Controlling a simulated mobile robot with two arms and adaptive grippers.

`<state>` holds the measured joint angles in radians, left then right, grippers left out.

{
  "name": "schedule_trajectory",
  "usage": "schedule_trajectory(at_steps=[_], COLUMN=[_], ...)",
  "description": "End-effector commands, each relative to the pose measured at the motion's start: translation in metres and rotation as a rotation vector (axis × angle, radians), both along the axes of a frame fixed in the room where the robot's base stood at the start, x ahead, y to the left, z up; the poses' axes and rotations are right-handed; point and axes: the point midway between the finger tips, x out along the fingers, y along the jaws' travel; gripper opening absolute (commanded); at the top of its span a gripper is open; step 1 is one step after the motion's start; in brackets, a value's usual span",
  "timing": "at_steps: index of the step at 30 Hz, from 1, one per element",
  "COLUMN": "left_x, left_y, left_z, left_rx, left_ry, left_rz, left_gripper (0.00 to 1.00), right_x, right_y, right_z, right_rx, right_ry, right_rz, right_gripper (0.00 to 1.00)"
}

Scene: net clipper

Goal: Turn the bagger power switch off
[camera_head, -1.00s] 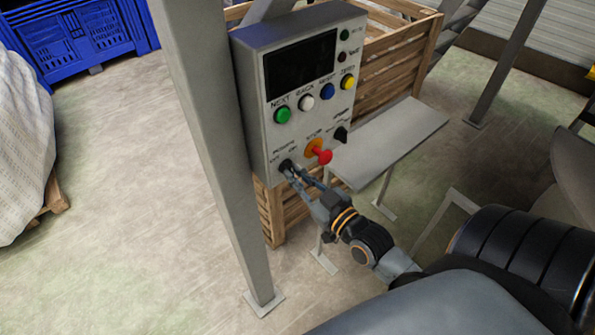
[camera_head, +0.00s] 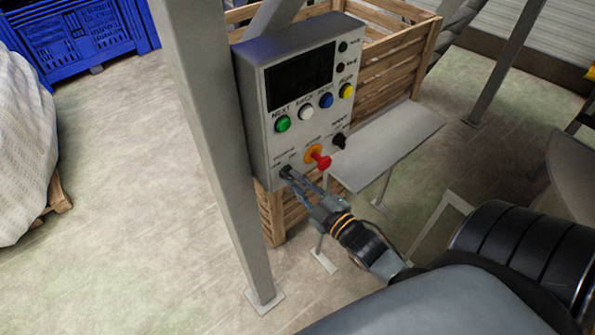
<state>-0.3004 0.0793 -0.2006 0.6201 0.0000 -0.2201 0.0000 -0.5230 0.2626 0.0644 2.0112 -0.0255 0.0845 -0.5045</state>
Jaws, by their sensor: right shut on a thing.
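The grey control box (camera_head: 258,125) has a dark screen, coloured buttons and labelled switches on its front. The power switch (camera_head: 286,172) is a small black knob at the lower left of that front, partly hidden by my fingers. My right gripper (camera_head: 292,176) is at the knob, its fingers shut on it. The exact angle of the knob is too small to tell. My left gripper is not in view.
A red stop button (camera_head: 321,161) on a yellow base sits just right of the power switch. A grey post (camera_head: 215,150) stands left of the box. A grey shelf (camera_head: 388,145) juts out at the right, with a wooden crate (camera_head: 385,62) behind.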

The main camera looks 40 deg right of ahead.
Motion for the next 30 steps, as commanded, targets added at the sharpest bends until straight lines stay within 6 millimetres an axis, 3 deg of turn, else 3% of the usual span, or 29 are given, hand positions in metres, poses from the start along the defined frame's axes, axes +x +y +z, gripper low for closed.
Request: schedule_trajectory(at_steps=[14,15,18,26,30], left_x=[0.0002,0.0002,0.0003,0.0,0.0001], left_y=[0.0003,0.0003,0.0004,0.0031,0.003], left_z=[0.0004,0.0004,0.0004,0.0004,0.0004], left_rx=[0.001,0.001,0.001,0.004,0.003], left_ry=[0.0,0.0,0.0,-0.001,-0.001], left_rz=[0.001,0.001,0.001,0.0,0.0], left_gripper=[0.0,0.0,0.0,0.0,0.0], right_x=[0.0003,0.0002,0.0002,-0.0003,-0.0097], right_y=[0.0002,0.0002,0.0002,0.0,-0.0006], right_z=[0.0007,0.0007,0.0006,0.0001,-0.0011], right_rx=[-0.014,-0.014,-0.013,-0.012,-0.011], right_ry=[-0.003,-0.003,-0.002,-0.001,0.002], right_rz=[0.001,0.001,0.0,0.0,0.0], right_gripper=[0.0,0.18,0.33,0.33,0.33])
